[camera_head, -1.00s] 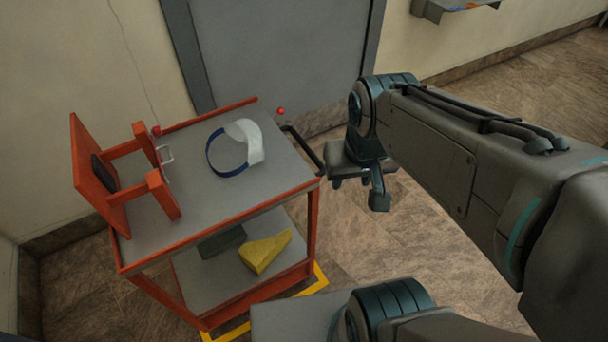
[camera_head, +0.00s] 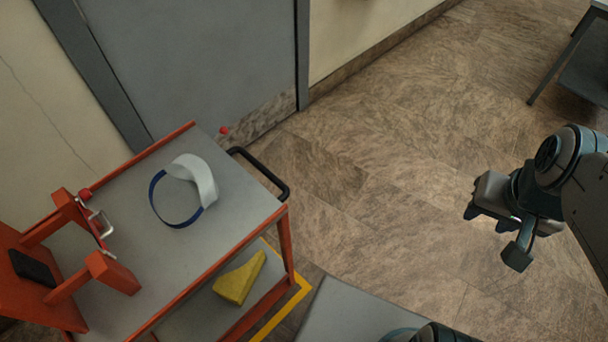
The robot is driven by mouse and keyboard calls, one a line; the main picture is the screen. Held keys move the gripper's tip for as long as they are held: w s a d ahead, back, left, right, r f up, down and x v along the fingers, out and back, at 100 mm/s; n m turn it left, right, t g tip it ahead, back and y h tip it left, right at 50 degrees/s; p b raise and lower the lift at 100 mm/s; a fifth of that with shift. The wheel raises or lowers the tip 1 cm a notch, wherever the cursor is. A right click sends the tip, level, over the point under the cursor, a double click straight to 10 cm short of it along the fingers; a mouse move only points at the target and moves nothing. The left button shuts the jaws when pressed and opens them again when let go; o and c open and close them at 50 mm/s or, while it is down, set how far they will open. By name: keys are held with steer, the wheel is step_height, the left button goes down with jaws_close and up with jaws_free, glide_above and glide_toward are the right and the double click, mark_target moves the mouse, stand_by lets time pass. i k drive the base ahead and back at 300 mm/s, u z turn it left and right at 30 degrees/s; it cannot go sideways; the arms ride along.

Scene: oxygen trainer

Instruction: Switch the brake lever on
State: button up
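An orange-framed trolley (camera_head: 246,212) with grey shelves stands at the lower left. A small red knob (camera_head: 224,130) shows just past its far edge, near the black push handle (camera_head: 262,172); it may be the brake lever's end, but its shaft is hidden. Another red knob (camera_head: 84,194) sits on the orange frame at the left, by a metal loop. I cannot tell for sure which knob is the brake lever. My gripper (camera_head: 493,238) is at the right, well apart from the trolley. Its fingers are spread and nothing shows between them.
A white and blue face shield (camera_head: 197,181) lies on the top shelf. A yellow wedge (camera_head: 240,278) is on the lower shelf. A grey door (camera_head: 205,65) is behind the trolley. The tiled floor (camera_head: 385,130) between trolley and gripper is clear. A table (camera_head: 565,55) stands at the upper right.

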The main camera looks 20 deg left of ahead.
mark_target(223, 130)
steer(key=z, duration=0.15)
steer(key=i, duration=1.55)
steer(key=u, duration=3.1)
steer(key=k, duration=0.55)
steer(key=u, duration=0.3)
